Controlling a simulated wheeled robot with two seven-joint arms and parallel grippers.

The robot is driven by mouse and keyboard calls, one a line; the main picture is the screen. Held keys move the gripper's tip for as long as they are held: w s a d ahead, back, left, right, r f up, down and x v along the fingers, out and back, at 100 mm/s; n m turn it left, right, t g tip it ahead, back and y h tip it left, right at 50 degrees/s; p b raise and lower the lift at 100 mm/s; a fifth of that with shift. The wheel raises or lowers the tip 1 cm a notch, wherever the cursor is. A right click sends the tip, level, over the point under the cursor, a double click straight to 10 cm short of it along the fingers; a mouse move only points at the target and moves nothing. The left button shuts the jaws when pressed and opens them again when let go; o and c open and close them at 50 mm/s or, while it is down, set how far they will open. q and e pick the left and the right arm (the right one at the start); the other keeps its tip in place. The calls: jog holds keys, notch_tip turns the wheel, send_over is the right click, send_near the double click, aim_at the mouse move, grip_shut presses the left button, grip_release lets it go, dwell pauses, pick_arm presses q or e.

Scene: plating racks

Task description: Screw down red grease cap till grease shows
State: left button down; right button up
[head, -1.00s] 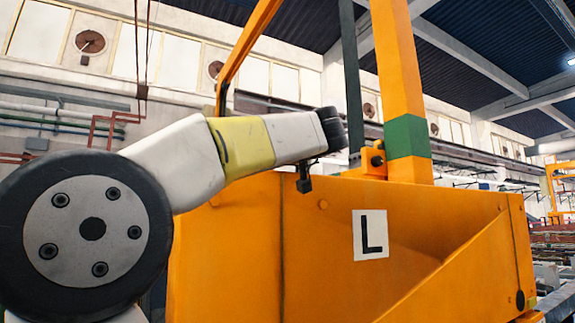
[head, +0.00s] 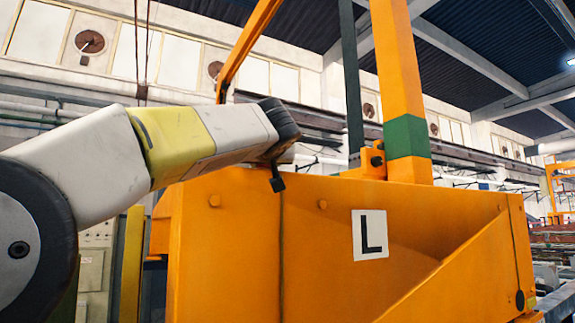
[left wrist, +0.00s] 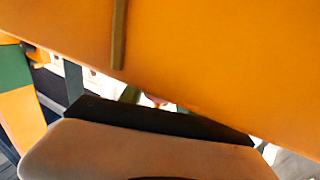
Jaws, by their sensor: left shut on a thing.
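My left arm comes in from the left in the head view, and its dark wrist end (head: 279,118) is in front of the orange housing's upper left. My left gripper shows only in part, as a pale body with a dark edge (left wrist: 145,118) low in the left wrist view. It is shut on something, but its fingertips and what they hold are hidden. A tiny blurred reddish patch (left wrist: 153,101) shows just past the dark edge; I cannot tell whether it is the red grease cap. No cap or grease can be made out in the head view. My right gripper is not in view.
The large orange housing (head: 330,275) with a white L plate (head: 370,234) fills the middle. Its orange surface (left wrist: 220,60) is close above the gripper in the left wrist view. An orange post (head: 392,70) with a green band (head: 407,137) rises behind it.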

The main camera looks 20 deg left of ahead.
pick_arm(q)
jog(key=c, duration=0.9)
grip_release()
jog(key=shift+o, duration=0.2)
jog(key=v, duration=0.8)
jog(key=shift+w, duration=0.1)
